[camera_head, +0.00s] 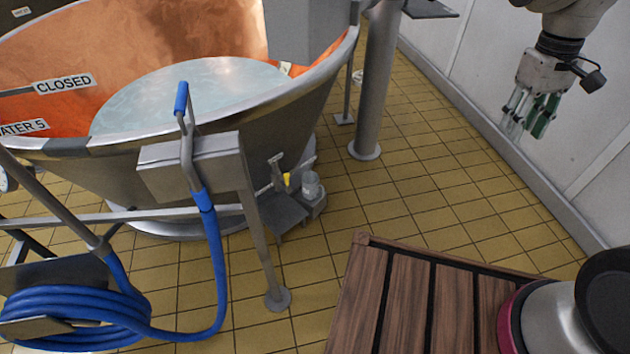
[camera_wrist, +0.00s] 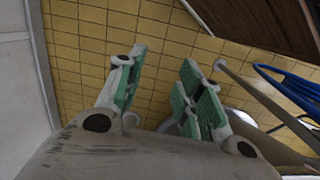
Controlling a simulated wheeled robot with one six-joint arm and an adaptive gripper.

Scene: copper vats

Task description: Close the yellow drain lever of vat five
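The large copper vat (camera_head: 240,112) with a steel outer wall stands at the left in the head view, with a "WATER 5" label and a "CLOSED" label (camera_head: 63,84). Pale liquid shows inside. A small yellow piece (camera_head: 287,179), seemingly the drain lever, shows low at the vat's right side, beside grey valve fittings (camera_head: 310,187). It is too small to tell its position. My gripper (camera_head: 529,113) hangs at the upper right by the white wall, far from the lever and empty. In the wrist view its green-padded fingers (camera_wrist: 160,85) are apart. The lever is not discernible there.
A steel post (camera_head: 376,85) rises right of the valve. A slatted wooden surface (camera_head: 405,300) lies at the lower right. Yellow tiled floor is clear between post and wall.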

